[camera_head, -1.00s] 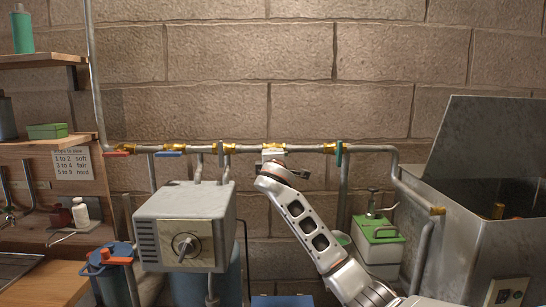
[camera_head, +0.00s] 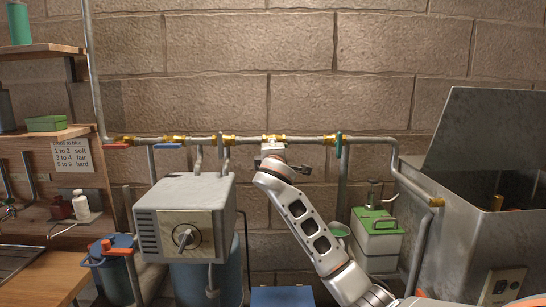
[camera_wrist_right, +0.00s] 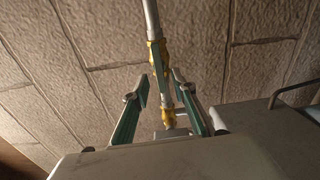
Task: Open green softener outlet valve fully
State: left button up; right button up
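The green valve handle (camera_head: 339,145) hangs upright across the horizontal pipe (camera_head: 305,140) on the wall, right of centre in the head view. My right arm reaches up to the pipe left of this handle, and its wrist hides what is behind it. In the right wrist view my right gripper (camera_wrist_right: 159,78) is open, its two fingers apart. The pipe with brass fittings (camera_wrist_right: 157,52) shows between and beyond them. My left gripper is out of view.
A red handle (camera_head: 117,146) and a blue handle (camera_head: 168,146) lie along the pipe at left. A grey box with a dial (camera_head: 186,222) stands below. A green-lidded container (camera_head: 375,222) and an open metal tank (camera_head: 463,205) are at right.

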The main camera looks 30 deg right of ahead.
jog(key=v, duration=0.8)
jog(key=shift+s, duration=0.25)
